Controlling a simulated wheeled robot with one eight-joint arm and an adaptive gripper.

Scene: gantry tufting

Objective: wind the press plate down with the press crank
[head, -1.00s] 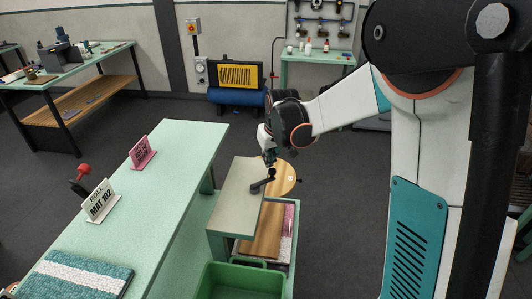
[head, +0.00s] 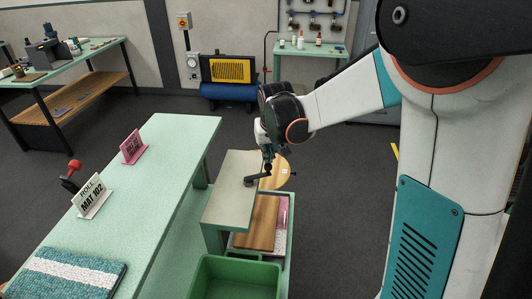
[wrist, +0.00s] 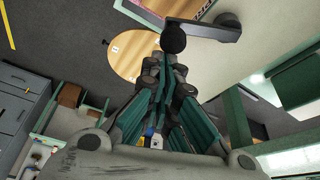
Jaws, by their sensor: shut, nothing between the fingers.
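The press stands in the middle of the head view, with a flat pale top (head: 229,203) and the press crank (head: 252,182) on it. The crank is a dark arm with an upright knob; the arm (wrist: 205,31) and knob (wrist: 173,38) also show in the wrist view. Below the top lies a wooden board (head: 257,222), which looks like the press plate, with a pink-edged piece beside it. My gripper (head: 268,165) is shut and empty, its fingertips right by the crank knob; I cannot tell whether they touch it. In the wrist view the fingers (wrist: 166,65) point at the knob.
A round wooden disc (head: 279,171) sits just behind the press. A green bin (head: 236,279) stands in front of it. A long pale green table (head: 160,185) on the left bears signs and a teal mat (head: 72,274). Grey floor to the right is open.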

